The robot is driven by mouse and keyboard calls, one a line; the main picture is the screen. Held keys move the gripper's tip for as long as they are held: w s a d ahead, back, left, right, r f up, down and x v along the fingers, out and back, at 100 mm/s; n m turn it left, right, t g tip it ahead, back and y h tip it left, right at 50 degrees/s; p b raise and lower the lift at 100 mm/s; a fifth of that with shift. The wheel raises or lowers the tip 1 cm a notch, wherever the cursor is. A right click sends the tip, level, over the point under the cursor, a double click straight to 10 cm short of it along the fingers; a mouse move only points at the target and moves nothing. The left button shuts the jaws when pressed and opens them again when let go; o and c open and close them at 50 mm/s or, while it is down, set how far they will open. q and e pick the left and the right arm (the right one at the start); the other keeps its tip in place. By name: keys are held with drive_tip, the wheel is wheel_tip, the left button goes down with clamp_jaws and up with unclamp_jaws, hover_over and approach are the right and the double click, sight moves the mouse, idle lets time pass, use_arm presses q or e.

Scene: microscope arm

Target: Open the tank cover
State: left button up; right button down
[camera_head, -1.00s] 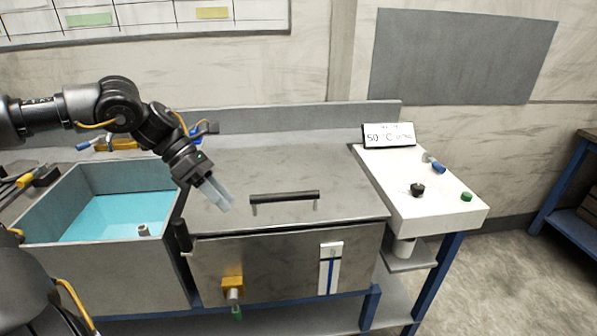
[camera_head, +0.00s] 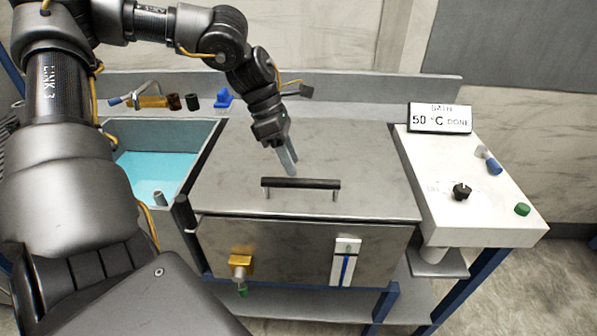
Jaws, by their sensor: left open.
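The tank cover (camera_head: 365,160) is a flat grey metal lid lying shut on the steel tank (camera_head: 290,255). A black bar handle (camera_head: 300,183) on two short posts stands near its front edge. My left gripper (camera_head: 288,163) is over the lid, pointing down, just behind the left half of the handle. Its pale fingers are open and hold nothing. The fingers look close to the bar, but I cannot tell whether they touch it. My right gripper is not in view.
An open sink with blue water (camera_head: 155,172) stands left of the tank. A white control panel (camera_head: 475,190) with knobs is on the right, with a display (camera_head: 440,118) reading 50 °C DONE. A yellow valve (camera_head: 241,264) projects from the tank front.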

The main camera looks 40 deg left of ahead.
sight(299, 179)
use_arm(q)
drive_tip(key=x, duration=0.3)
drive_tip(key=shift+s+d+f, duration=0.15)
drive_tip(key=shift+d+f, duration=0.05)
drive_tip(key=shift+f, duration=0.05)
drive_tip(key=shift+d+f, duration=0.15)
drive_tip(key=shift+f, duration=0.25)
clamp_jaws()
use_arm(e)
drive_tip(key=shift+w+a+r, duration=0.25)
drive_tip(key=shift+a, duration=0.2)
